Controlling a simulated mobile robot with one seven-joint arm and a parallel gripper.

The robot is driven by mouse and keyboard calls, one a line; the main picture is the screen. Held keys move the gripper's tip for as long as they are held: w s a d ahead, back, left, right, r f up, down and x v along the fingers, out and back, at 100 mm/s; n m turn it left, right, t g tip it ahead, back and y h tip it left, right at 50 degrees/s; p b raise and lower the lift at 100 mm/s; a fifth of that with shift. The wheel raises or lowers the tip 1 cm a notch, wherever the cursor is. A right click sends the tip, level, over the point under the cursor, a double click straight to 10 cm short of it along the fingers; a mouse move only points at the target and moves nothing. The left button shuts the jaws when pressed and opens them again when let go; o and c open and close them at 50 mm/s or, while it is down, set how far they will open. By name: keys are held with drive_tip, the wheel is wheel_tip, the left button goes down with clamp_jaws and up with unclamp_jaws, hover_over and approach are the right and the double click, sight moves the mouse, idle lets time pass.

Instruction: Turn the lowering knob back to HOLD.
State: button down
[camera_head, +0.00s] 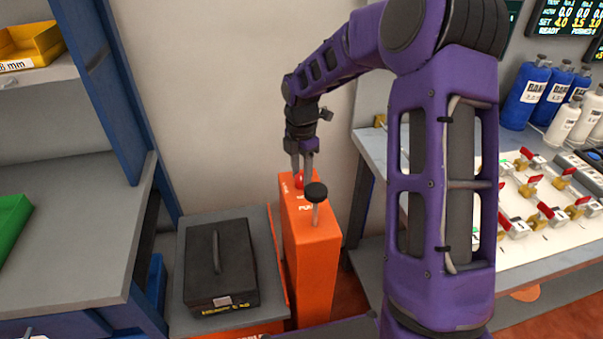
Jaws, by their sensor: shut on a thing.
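A tall orange post (311,251) stands in the middle of the head view, with white lettering on its top that is too small to read fully. A red knob (299,180) sits at the back of its top face. My gripper (301,175) points down over the post, with its fingers shut on the red knob. The fingers hide part of the knob, and I cannot tell which setting it points to. A black round-topped lever or plunger (316,193) on a light stem stands upright at the front of the post's top, beside my fingers.
A dark case (220,270) with a handle lies on a grey platform (190,236) left of the post. Grey shelving (80,220) with blue uprights stands farther left. A bench (520,258) with valves and bottles (527,92) is at right, partly behind my arm.

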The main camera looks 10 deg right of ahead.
sight(301, 176)
drive_tip(key=shift+n, duration=1.9)
drive_tip(key=shift+c, duration=2.1)
unclamp_jaws()
wheel_tip(301, 176, up, 18)
drive_tip(key=shift+f, duration=0.25)
drive_tip(key=shift+a, duration=0.1)
